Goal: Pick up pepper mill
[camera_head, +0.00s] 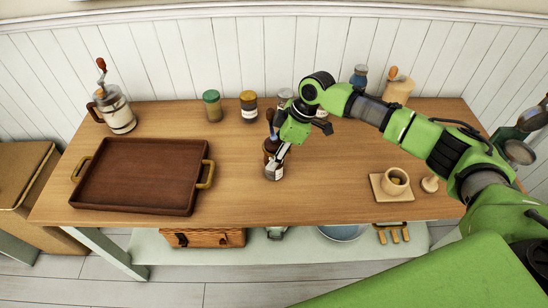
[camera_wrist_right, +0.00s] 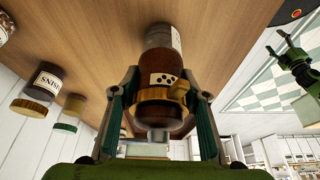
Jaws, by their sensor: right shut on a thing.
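The pepper mill (camera_head: 269,147) stands near the middle of the wooden table, brown with a pale lower part. My right gripper (camera_head: 280,152) has come down on it from above and behind. In the right wrist view, the pepper mill (camera_wrist_right: 168,75) appears upside down, with a dotted label, a gold band and a grey metal end. The right gripper's fingers (camera_wrist_right: 165,98) are shut on both its sides. I cannot tell whether its base touches the table.
A brown tray (camera_head: 98,206) and a French press-like grinder (camera_head: 117,112) are at the left. Jars (camera_head: 212,105) (camera_head: 248,106) stand along the back. A mortar (camera_head: 395,182) on a board is at the right. The table in front of the mill is clear.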

